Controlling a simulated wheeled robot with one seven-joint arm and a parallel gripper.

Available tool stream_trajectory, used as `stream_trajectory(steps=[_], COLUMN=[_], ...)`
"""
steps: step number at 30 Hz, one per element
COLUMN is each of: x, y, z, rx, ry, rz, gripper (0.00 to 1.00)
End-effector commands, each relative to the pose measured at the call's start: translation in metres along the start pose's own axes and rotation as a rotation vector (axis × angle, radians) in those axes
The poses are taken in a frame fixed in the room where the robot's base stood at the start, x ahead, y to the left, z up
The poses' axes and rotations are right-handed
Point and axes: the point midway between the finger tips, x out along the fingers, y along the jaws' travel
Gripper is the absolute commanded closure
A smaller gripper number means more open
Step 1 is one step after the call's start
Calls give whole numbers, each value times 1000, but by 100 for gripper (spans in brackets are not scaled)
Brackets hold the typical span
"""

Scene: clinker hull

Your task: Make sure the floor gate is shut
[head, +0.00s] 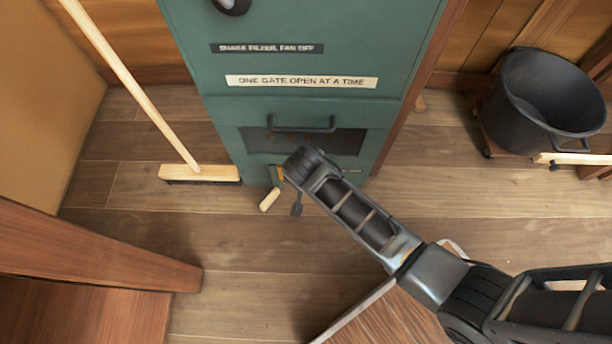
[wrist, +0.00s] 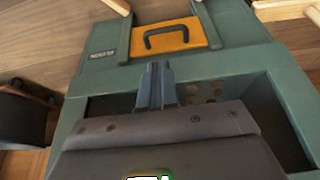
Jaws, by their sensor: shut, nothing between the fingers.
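The green cabinet (head: 225,110) stands on the plank floor and also fills much of the wrist view (wrist: 90,95). An orange plate with a dark handle (wrist: 173,36) is on its low front; in the head view my arm mostly hides it. Beside the plate is a dark rectangular recess (wrist: 270,105) with small tan discs inside. My gripper (wrist: 157,72) is shut and empty, its fingertips over the recess edge and apart from the plate's handle. I cannot tell from these views whether the plate is the floor gate or whether it is shut.
A label on the cabinet reads "ONE GATE OPEN AT A TIME" (head: 301,82). A broom (head: 200,173) stands to the left. A black bucket (head: 545,95) is at the right. Wooden furniture (head: 100,255) fills the lower left.

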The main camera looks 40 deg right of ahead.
Motion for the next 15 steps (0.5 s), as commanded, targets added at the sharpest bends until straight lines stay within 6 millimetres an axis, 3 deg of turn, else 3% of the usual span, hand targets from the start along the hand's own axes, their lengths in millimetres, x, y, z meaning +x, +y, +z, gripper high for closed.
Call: stream_trajectory(steps=[1, 6, 15], x=[15, 50, 100], y=[0, 0, 0], z=[2, 2, 5], rx=[0, 0, 0], ry=[-1, -1, 0], rz=[1, 1, -1], gripper=[100, 100, 100])
